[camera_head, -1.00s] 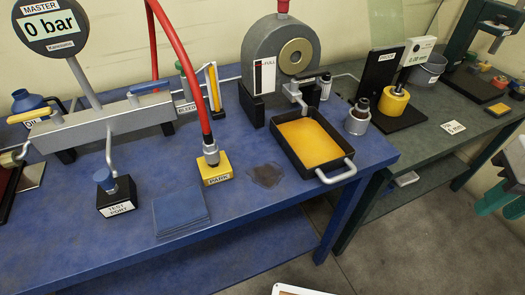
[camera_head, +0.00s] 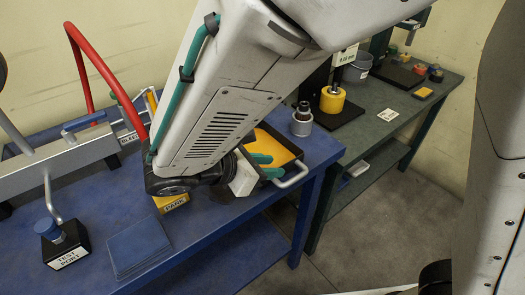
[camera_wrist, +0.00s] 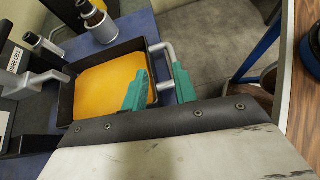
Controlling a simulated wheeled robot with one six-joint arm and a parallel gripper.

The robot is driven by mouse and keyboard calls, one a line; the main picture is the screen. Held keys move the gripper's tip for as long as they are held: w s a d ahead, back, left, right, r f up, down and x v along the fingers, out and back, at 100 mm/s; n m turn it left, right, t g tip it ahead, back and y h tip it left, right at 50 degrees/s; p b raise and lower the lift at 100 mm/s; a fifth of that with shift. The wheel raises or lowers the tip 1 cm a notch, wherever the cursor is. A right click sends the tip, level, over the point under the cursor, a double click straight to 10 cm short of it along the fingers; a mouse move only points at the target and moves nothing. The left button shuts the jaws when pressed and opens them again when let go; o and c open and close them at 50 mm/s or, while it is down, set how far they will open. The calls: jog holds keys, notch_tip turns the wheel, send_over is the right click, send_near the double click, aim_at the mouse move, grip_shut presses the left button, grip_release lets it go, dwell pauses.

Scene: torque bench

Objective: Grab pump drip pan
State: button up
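The pump drip pan (camera_head: 296,150) is a black rectangular pan with yellow-orange content and a pale grey bar handle (camera_head: 294,176). It stands at the front right of the blue bench; my arm hides much of it in the head view. The wrist view shows the pan (camera_wrist: 66,103) and its handle (camera_wrist: 171,55). My gripper (camera_wrist: 160,70) is open, its teal fingers apart. One finger shows over the pan's content, the other outside the handle. Part of the handle shows between them; I cannot tell if they touch it. My gripper also shows in the head view (camera_head: 276,167).
A silver cylinder (camera_head: 302,121) stands just behind the pan. The yellow PARK block (camera_head: 172,202) and blue cloth (camera_head: 137,248) are to the left. A green bench (camera_head: 420,108) adjoins at the right. Floor in front of the pan is clear.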

jog(key=shift+s+a+f+n+t, duration=0.1)
jog(key=shift+a+f+n+t, duration=0.3)
jog(key=shift+a, duration=0.35)
jog(key=shift+a+f, duration=0.1)
jog(key=shift+f, duration=0.05)
jog(key=x, duration=0.7)
jog(key=shift+w+f, duration=0.1)
jog(key=shift+w, duration=0.4)
grip_shut()
